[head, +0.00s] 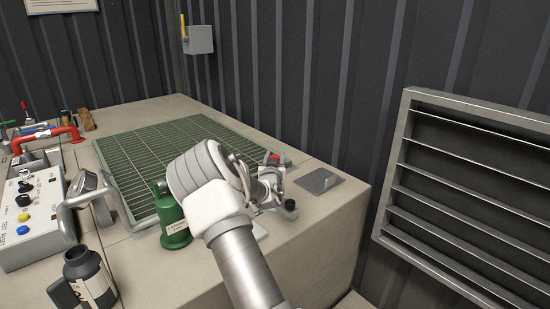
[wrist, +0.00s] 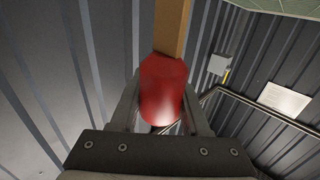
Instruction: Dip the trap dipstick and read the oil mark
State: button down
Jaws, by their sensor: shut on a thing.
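My gripper (head: 270,187) is over the right end of the pale bench, near its front edge. In the wrist view my gripper (wrist: 162,112) is shut on a red grip (wrist: 163,90) with a flat yellow-brown strip running from it out of the top of the picture. This looks like the dipstick. In the head view only a small red bit of the dipstick (head: 273,158) shows behind the gripper. The strip's far end and any oil mark are out of view. A small black knob (head: 290,207) shows just right of the gripper; what it belongs to is unclear.
A green labelled can (head: 174,218) stands left of my arm, and a dark bottle (head: 91,277) at front left. A green grating (head: 150,150) covers the middle of the bench (head: 335,207). A grey sheet (head: 318,181) lies right. A control box (head: 28,220) stands left; a louvre (head: 470,190) is far right.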

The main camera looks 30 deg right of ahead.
jog(key=c, duration=0.5)
grip_release()
jog(key=shift+f, duration=0.4)
jog(key=shift+o, duration=0.6)
jog(key=shift+r, duration=0.15)
jog(key=v, duration=1.7)
jog(key=shift+s+a, duration=0.2)
